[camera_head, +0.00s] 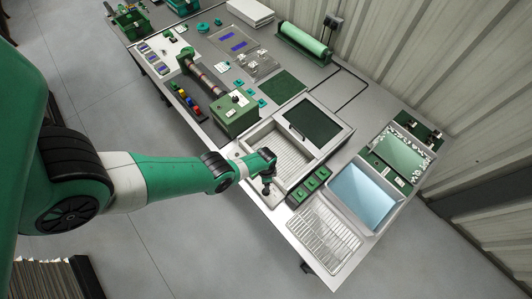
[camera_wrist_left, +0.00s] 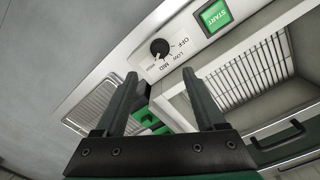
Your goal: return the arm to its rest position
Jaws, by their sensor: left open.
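My left arm reaches in from the left in the head view. Its gripper (camera_head: 267,188) points down at the front-left edge of a white open unit (camera_head: 242,161) with a ribbed floor. In the left wrist view the two fingers (camera_wrist_left: 160,76) are apart, with nothing between them. Beyond the fingertips is a white panel (camera_wrist_left: 128,53) with a black knob (camera_wrist_left: 159,47), marked OFF, LOW and MID, and a green START button (camera_wrist_left: 214,16). The fingertips appear apart from the knob. My right gripper is in neither view.
Beside the gripper are green blocks (camera_head: 309,185), a wire rack (camera_head: 323,234) and a blue-filled tray (camera_head: 366,195). A green machine box (camera_head: 236,113) stands behind it on the bench. Open floor (camera_head: 165,255) lies in front of the bench.

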